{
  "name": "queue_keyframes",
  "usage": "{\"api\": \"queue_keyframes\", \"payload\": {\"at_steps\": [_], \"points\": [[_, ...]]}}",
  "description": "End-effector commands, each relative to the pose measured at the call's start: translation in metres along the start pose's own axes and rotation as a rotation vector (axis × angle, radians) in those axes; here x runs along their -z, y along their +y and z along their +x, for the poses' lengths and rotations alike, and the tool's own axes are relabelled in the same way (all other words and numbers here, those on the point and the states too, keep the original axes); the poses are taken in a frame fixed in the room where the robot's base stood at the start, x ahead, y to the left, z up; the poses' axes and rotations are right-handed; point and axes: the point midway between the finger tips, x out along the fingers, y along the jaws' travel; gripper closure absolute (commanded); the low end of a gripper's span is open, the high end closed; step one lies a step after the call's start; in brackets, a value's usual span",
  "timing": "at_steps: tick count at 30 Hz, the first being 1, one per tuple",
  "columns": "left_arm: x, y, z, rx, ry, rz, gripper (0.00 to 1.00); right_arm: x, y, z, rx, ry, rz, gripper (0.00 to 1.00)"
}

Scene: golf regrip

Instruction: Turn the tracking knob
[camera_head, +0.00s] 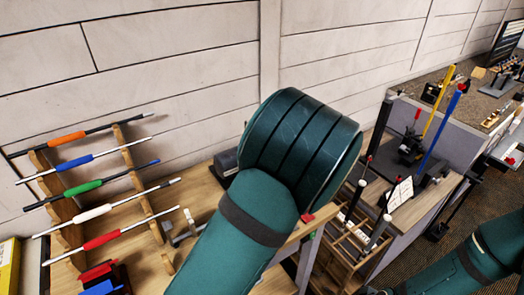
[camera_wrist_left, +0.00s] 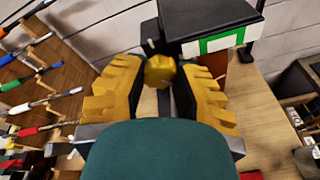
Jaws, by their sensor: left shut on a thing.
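A yellow faceted knob (camera_wrist_left: 160,69) sits in the left wrist view, in front of a dark machine with a black top (camera_wrist_left: 208,18) and a green-and-white panel (camera_wrist_left: 218,41). My left gripper (camera_wrist_left: 159,75) has its ribbed yellow fingers on both sides of the knob and is shut on it. Part of the knob's mount is hidden behind the fingers and my wrist. In the head view my green left arm hides the gripper and knob; a dark grey box (camera_head: 227,161) shows just left of the arm. My right arm enters at the lower right, its gripper out of view.
A wooden rack (camera_head: 140,180) with several clubs of coloured grips stands left on the wooden bench. A wooden bin (camera_head: 345,245) holding clubs is right of my left arm. Another bench (camera_head: 440,195) with a black clamp (camera_head: 411,148) stands at the right. A wall closes the back.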

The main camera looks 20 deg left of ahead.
Motion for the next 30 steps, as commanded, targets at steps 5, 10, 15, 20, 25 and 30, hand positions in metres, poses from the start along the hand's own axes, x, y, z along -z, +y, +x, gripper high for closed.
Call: {"api": "queue_keyframes", "payload": {"at_steps": [5, 10, 15, 20, 25, 30], "points": [[0.001, 0.001, 0.001, -0.002, 0.002, 0.002, 0.61, 0.0, 0.0, 0.0, 0.0, 0.0, 0.0, 0.53], [0.0, 0.001, 0.001, -0.002, 0.002, 0.003, 0.35, 0.0, 0.0, 0.0, 0.0, 0.0, 0.0, 0.53], [0.0, 0.0, 0.0, -0.001, 0.001, 0.003, 0.35, 0.0, 0.0, 0.0, 0.0, 0.0, 0.0, 0.53], [0.0, 0.0, -0.007, 0.001, 0.0, 0.003, 0.35, 0.0, 0.0, 0.0, 0.0, -0.001, 0.0, 0.53], [0.0, 0.0, -0.034, 0.003, 0.0, 0.002, 0.35, 0.0, 0.0, 0.0, 0.0, -0.001, 0.0, 0.53], [0.0, 0.0, -0.07, 0.002, 0.0, 0.002, 0.35, 0.0, 0.0, 0.0, 0.0, -0.001, 0.0, 0.53]]}}
